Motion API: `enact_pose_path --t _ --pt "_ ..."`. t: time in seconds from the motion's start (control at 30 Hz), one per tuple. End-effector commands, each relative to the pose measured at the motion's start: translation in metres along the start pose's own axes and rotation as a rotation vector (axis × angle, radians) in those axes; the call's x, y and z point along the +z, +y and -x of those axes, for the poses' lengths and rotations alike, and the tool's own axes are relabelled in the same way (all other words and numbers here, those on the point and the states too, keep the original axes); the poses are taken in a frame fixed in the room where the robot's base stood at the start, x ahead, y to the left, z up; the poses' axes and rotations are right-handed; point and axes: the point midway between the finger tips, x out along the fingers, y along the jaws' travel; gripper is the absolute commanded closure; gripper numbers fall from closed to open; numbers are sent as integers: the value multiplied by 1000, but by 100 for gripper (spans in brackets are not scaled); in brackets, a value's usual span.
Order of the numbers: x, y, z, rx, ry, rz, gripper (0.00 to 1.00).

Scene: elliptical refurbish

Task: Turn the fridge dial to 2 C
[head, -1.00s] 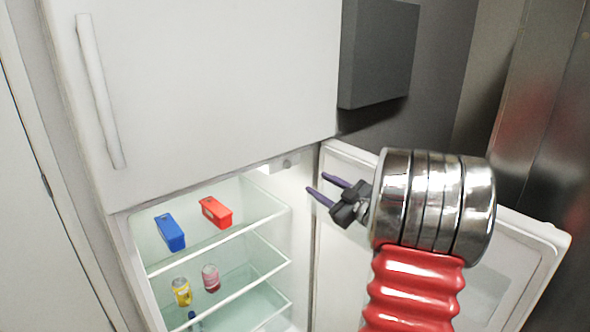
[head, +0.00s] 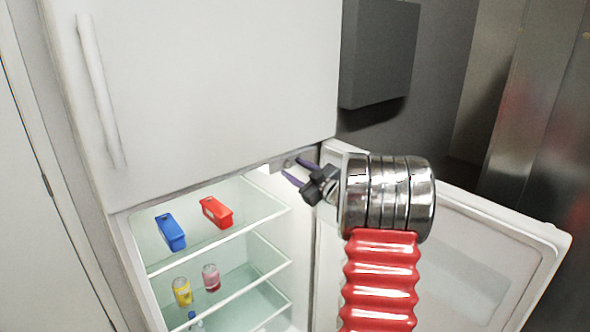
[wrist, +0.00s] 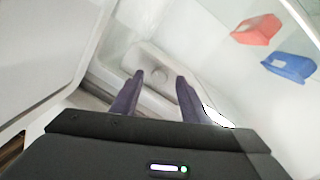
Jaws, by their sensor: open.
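The fridge (head: 215,100) stands with its lower compartment open. The dial (head: 288,163) is a small pale round knob on a housing at the top right of that compartment. It also shows in the wrist view (wrist: 140,72), just beyond the fingertips. My gripper (head: 291,170) is open, with its two purple fingertips close to the dial and nothing between them. In the wrist view the fingers (wrist: 160,80) point at the dial housing (wrist: 150,65). I cannot tell whether they touch it. The dial's markings are too small to read.
The open fridge door (head: 480,250) is to the right, behind my arm. A blue box (head: 171,232) and a red box (head: 216,212) sit on the top glass shelf. A yellow can (head: 182,291) and a pink jar (head: 211,278) stand below.

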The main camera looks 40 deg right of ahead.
Motion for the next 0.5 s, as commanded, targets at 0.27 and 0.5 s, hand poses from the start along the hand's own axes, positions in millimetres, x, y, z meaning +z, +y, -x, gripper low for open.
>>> enact_pose_path --t 0.27,0.5 --pt "0 0 -11 0 -1 0 59" --pt "0 0 -11 1 -1 0 64"
